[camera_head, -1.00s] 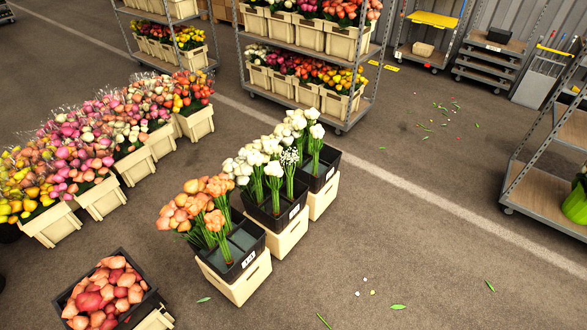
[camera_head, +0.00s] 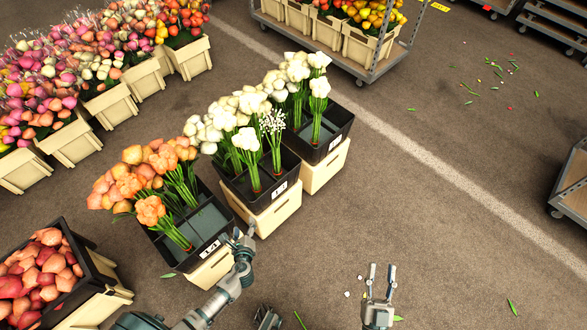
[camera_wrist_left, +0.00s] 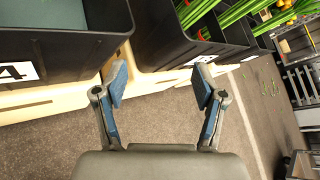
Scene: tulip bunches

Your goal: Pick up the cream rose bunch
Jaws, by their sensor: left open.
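Cream-white rose bunches (camera_head: 232,120) stand with green stems in a black divided bin (camera_head: 240,192) in the middle of the row. More white blooms (camera_head: 300,75) stand in the bin behind; I cannot tell which single bunch is the cream rose one. My left gripper (camera_head: 240,236) is open and empty, low beside the front corner of the middle bin. In the left wrist view its fingers (camera_wrist_left: 160,85) are apart before the bin walls, with green stems (camera_wrist_left: 235,14) beyond at upper right. My right gripper (camera_head: 381,278) is open and empty over bare floor.
A front bin with orange bunches (camera_head: 150,180) and empty cells stands left of my left gripper. A crate of coral blooms (camera_head: 40,275) is at lower left. A flower trolley (camera_head: 375,70) stands behind. The floor at right is mostly clear, with scattered leaves.

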